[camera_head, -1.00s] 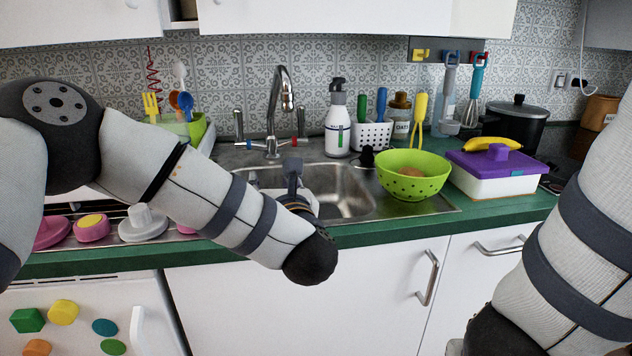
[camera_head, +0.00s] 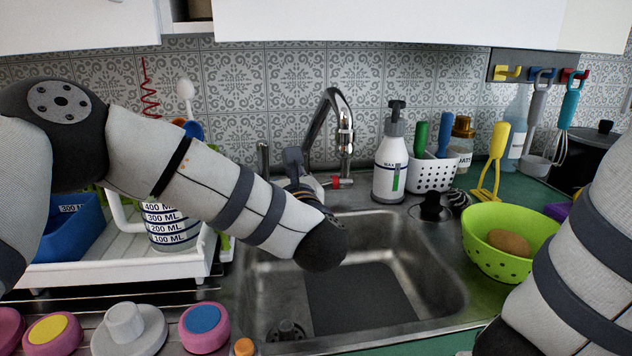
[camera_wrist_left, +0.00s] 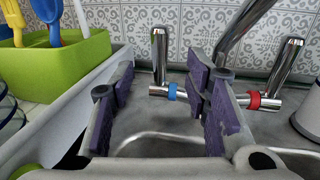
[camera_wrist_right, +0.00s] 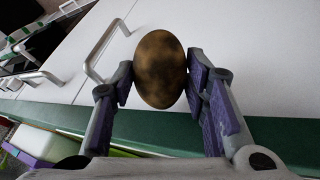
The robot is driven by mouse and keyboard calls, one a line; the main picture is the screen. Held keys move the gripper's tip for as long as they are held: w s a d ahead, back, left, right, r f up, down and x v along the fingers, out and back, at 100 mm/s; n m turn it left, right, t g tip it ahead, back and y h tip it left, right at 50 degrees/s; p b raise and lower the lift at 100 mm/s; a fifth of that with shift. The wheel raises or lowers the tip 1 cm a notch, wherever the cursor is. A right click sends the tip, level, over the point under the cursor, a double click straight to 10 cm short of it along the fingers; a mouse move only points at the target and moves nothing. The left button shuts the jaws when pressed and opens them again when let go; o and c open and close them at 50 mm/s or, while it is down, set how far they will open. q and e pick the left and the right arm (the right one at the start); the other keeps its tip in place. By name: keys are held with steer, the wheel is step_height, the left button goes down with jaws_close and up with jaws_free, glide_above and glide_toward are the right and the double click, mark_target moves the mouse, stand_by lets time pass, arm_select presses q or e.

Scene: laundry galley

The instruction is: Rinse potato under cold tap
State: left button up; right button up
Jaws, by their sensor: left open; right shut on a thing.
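My right gripper (camera_wrist_right: 160,72) is shut on a mottled brown potato (camera_wrist_right: 160,68), seen in the right wrist view in front of the white cabinet fronts. My left gripper (camera_wrist_left: 161,76) is open and empty. In the left wrist view the blue-banded tap handle (camera_wrist_left: 159,55) shows between its fingers; I cannot tell how near it is. The red-banded handle (camera_wrist_left: 289,65) is to the right. The chrome tap spout (camera_head: 345,135) rises behind the steel sink (camera_head: 440,270). I see no water at the spout.
A green colander (camera_head: 480,228) holding another brown potato (camera_head: 509,243) stands right of the sink. A soap bottle (camera_head: 390,160) and white caddy (camera_head: 432,174) stand behind. A white dish rack (camera_head: 120,270) and several round, knob-like things (camera_head: 128,330) are at left. The sink basin is open.

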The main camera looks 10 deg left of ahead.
mark_target(265, 158)
arm_select(q)
steer(key=x, duration=0.3)
steer(key=b+x, duration=0.1)
steer(key=x, duration=0.6)
steer(key=shift+w+a+f+b, duration=0.15)
steer(key=shift+w+f+b, duration=0.15)
steer(key=shift+f+b, duration=0.05)
arm_select(e)
steer(key=shift+g, duration=0.4)
steer(key=f, duration=0.4)
steer(key=shift+s+f, duration=0.25)
steer(key=shift+s, duration=0.05)
arm_select(q)
steer(key=shift+w+a+r, duration=0.1)
steer(key=shift+w+r, duration=0.05)
steer(key=shift+w, duration=0.05)
steer(key=shift+r, duration=0.15)
steer(key=shift+c, duration=0.3)
jaws_close()
